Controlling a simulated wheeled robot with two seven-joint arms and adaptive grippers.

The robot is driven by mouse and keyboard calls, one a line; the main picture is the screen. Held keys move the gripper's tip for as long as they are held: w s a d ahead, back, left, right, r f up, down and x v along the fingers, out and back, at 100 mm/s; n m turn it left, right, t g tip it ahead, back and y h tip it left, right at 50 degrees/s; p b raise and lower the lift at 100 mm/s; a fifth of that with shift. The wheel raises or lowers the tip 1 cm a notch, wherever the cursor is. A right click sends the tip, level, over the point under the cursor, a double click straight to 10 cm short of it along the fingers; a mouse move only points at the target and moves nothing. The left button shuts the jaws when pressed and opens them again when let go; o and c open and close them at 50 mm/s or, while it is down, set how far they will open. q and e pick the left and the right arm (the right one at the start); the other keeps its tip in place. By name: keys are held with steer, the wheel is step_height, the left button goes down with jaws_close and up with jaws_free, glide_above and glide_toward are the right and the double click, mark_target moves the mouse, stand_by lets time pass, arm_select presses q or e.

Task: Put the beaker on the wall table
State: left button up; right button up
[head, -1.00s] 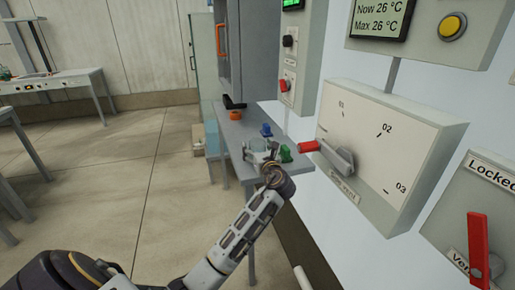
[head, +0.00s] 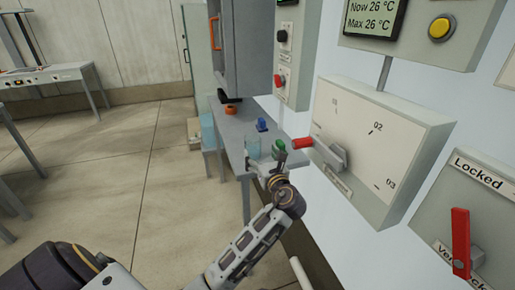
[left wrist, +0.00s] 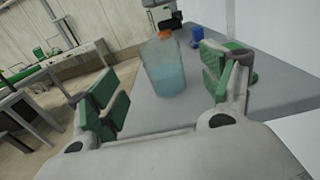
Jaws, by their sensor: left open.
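The beaker (head: 252,146), clear with pale blue liquid, stands upright on the near part of the grey wall table (head: 233,128). It also shows in the left wrist view (left wrist: 166,72), with its base on the table top near the left edge. My left gripper (head: 264,163) is at the table's near end. In the left wrist view its green-padded fingers (left wrist: 168,88) are spread wide, with the beaker ahead between them and a gap on both sides. Nothing is held. My right gripper is not seen.
A blue object (head: 262,125) and an orange object (head: 230,110) stand farther back on the table. A control box with a red-handled lever (head: 302,143) is on the wall close to the right. Open floor (head: 110,190) lies to the left.

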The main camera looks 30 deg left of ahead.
arm_select(q)
steer(key=v, duration=0.2)
steer(key=shift+s+d, duration=0.2)
steer(key=shift+d, duration=0.05)
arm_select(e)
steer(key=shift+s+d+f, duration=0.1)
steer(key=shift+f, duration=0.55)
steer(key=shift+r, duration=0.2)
arm_select(q)
steer(key=s+d+f+n+g+h, duration=0.2)
steer(key=s+f+n+h, duration=0.25)
steer(key=f, duration=0.75)
steer(key=s+d+f+n+g+h, duration=0.2)
steer(key=s+f+n+h, duration=0.3)
steer(key=f, duration=0.6)
steer(key=s+d+f+n+g+h, duration=0.2)
steer(key=s+d+f+n, duration=0.2)
steer(key=s+f+n, duration=0.2)
steer(key=s+d+f+n+g+h, duration=0.3)
steer(key=s+d+f+n, duration=0.2)
steer(key=s, duration=0.6)
steer(key=f+n, duration=0.2)
steer(key=n, duration=0.1)
steer(key=shift+d+h, duration=0.35)
